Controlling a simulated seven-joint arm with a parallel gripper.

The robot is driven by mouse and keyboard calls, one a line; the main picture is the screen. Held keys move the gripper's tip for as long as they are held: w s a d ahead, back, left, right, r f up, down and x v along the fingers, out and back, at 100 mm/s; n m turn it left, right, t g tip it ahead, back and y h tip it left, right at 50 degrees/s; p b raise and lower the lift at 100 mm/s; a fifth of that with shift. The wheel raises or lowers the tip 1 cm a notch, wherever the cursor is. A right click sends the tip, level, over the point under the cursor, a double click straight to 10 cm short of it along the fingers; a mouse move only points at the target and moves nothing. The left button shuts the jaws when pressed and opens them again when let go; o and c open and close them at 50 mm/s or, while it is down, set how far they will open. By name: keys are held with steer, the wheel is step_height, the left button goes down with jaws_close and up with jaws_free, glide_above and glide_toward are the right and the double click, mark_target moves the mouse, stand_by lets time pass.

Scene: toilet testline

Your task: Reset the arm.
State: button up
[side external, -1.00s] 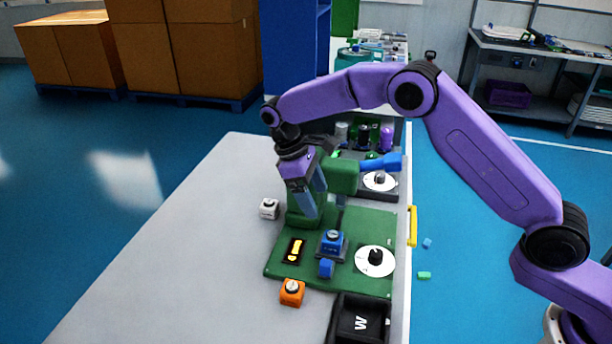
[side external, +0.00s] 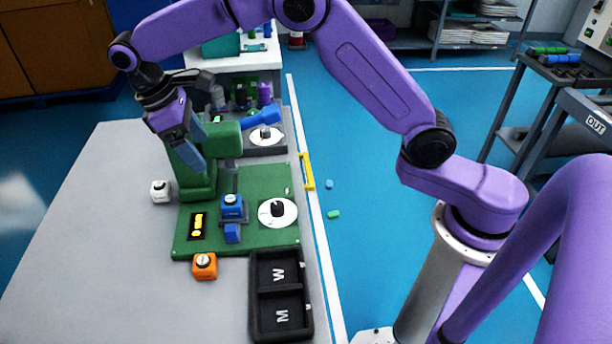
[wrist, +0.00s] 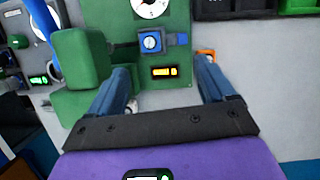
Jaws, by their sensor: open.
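My gripper (side external: 196,166) is in front of the green fixture, beside its upright block (side external: 222,139), above the work table. In the wrist view my gripper (wrist: 164,74) has its two blue fingers spread apart with nothing between them. The green test board (side external: 262,187) lies flat below, with a white dial (side external: 290,213), a blue knob block (side external: 232,208) and a lit yellow display (side external: 198,226). In the wrist view, the display (wrist: 164,72) shows in the gap between the fingers. The side external view partly hides the fingertips' exact distance from the fixture.
A white knob block (side external: 160,191) and an orange one (side external: 204,266) stand on the grey table (side external: 95,240). A black two-compartment tray (side external: 252,300) is at the front right. A blue-handled part (side external: 262,116) sticks out at the back. The table's left side is clear.

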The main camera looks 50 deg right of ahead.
steer(key=s+d+n+y, duration=0.1)
steer(key=s+d, duration=0.4)
steer(key=s, duration=0.5)
steer(key=s+d+n+t+y, duration=0.1)
steer(key=s+d, duration=0.5)
steer(key=s, duration=0.5)
steer(key=s+d+t+y, duration=0.1)
steer(key=s+d, duration=0.5)
steer(key=s, duration=0.5)
steer(key=shift+n, duration=0.4)
